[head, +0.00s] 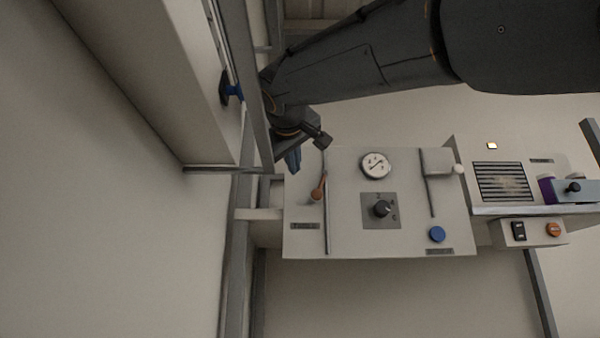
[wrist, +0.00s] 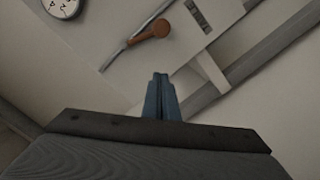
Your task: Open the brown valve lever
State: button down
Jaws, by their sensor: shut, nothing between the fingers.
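The brown valve lever (head: 318,189) sits at the left side of the panel, beside a thin vertical pipe. In the wrist view the lever (wrist: 150,32) shows above the fingertips, with its round end and a short arm angled across the pipe. My gripper (head: 293,160) is at the panel's upper left corner, above and left of the lever and apart from it. In the wrist view my gripper (wrist: 160,78) has its blue fingers together with nothing between them.
The panel (head: 345,235) carries a gauge (head: 376,165), a dark knob (head: 381,209) and a blue button (head: 437,234). A second unit with a vent grille (head: 503,182) and an orange knob (head: 553,230) stands to the right. A grey upright post (head: 240,200) runs along the panel's left.

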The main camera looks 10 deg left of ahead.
jog(key=s+d+b, duration=0.1)
jog(key=s+b, duration=0.2)
jog(key=s, duration=0.5)
jog(key=shift+d+r, duration=0.15)
jog(key=shift+d, duration=0.05)
